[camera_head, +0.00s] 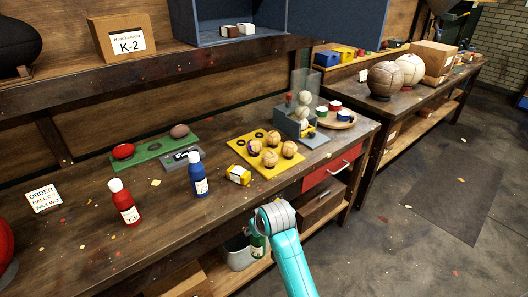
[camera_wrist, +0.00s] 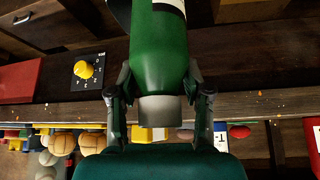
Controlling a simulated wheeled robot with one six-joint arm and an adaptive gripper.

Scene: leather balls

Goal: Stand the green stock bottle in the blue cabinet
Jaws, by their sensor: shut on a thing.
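The green stock bottle (camera_wrist: 160,50) fills the upper middle of the wrist view, its grey cap (camera_wrist: 160,110) towards me and a white label at the picture's top edge. My gripper (camera_wrist: 158,88) is shut on it, one finger on each side near its shoulder. In the head view a small part of the bottle (camera_head: 258,244) shows beside my wrist, in front of the bench's front edge; my fingers are mostly hidden there. The blue cabinet (camera_head: 183,18) stands on the raised shelf at the back, its front open, with a few small boxes (camera_head: 238,30) inside.
A red bottle (camera_head: 125,203) and a blue bottle (camera_head: 198,177) stand on the bench. A yellow tray (camera_head: 272,170) with several balls and a grey press (camera_head: 300,122) lie farther right. A cardboard box (camera_head: 122,38) stands left of the cabinet.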

